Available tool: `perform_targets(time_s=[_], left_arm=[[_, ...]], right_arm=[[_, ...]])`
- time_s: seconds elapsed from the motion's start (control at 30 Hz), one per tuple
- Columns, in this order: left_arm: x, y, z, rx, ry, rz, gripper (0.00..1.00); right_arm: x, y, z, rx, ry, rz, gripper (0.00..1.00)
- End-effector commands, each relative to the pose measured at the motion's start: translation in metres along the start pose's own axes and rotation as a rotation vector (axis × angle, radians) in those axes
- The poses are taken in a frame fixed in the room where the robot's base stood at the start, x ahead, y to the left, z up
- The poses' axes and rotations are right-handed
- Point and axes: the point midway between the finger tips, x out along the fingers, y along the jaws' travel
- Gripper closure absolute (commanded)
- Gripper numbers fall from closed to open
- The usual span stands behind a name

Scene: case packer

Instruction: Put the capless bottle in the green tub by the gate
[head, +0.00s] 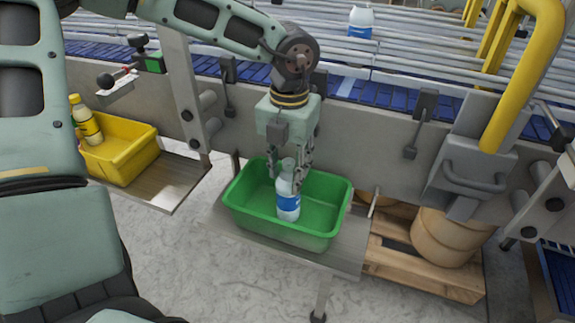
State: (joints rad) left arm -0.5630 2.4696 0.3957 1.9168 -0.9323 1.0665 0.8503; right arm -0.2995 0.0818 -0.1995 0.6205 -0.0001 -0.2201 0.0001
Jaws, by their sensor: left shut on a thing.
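My left gripper (290,172) points down over the green tub (287,230) and is shut on a clear bottle (288,200) with a blue and white label. The bottle is upright inside the tub's outline. Its base looks to be at or close to the tub floor, but I cannot tell if it touches. The gripper's fingers are around the bottle's upper part, and the top is partly hidden, so the cap area is not clear. The green tub stands on a metal shelf. My right gripper is not in view.
A yellow tub (128,160) with bottles stands on a shelf at the left. A conveyor with blue belt (350,88) and rails runs behind, carrying another bottle (360,22). A yellow bar (520,70) rises at the right. A barrel (447,238) stands on a wooden pallet (425,272).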

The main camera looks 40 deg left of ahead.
Motion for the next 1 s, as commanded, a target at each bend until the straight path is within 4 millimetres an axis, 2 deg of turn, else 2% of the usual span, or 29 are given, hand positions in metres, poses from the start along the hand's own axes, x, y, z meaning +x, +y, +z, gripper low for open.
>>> perform_targets(time_s=[0.27,0.3,0.5,0.83,0.9,1.0], left_arm=[[0.004,0.0,0.0,0.0,-0.001,0.0,1.0],[0.003,0.0,0.0,0.0,0.0,0.0,0.63],[0.002,0.0,0.0,0.0,0.0,0.0,0.47],[0.0,0.0,0.0,0.0,0.0,0.0,0.47],[-0.004,0.0,0.0,0.0,0.001,0.0,0.47],[-0.017,-0.001,0.002,0.0,-0.006,0.0,0.47]], right_arm=[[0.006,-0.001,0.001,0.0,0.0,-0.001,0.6],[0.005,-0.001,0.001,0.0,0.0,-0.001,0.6],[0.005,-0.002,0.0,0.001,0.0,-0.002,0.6],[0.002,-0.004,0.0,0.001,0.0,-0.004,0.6],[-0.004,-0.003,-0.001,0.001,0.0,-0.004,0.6],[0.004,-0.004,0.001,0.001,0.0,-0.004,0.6]])
